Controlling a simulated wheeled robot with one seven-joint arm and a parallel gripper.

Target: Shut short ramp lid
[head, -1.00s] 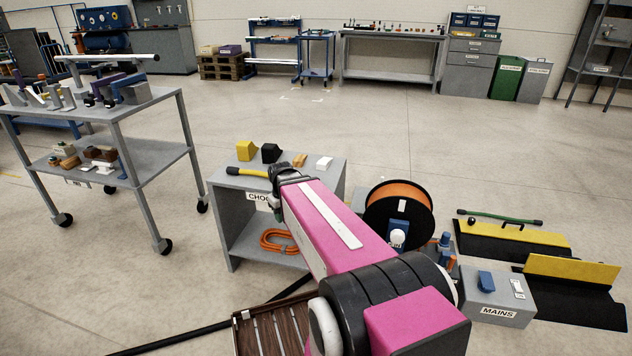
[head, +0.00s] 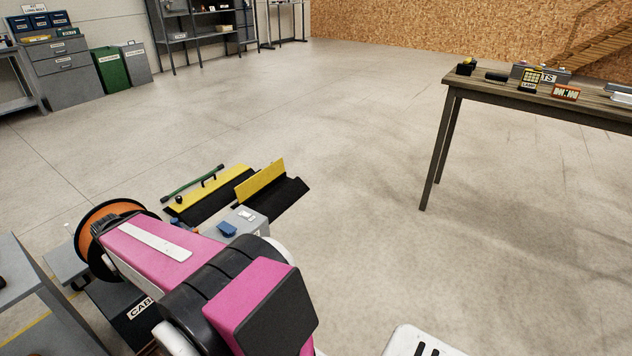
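Two black cable ramps with yellow lids lie on the floor left of centre in the head view. The right one looks shorter; its yellow lid (head: 261,178) stands up at a steep tilt along the back of its black base (head: 278,198). My gripper is not visible.
A grey box with a blue part (head: 227,229) stands just in front of the ramps. An orange reel (head: 84,244) stands left, partly behind my arm. A grey bench edge (head: 25,275) is far left. A wooden table (head: 450,95) stands right. The floor right of the ramps is clear.

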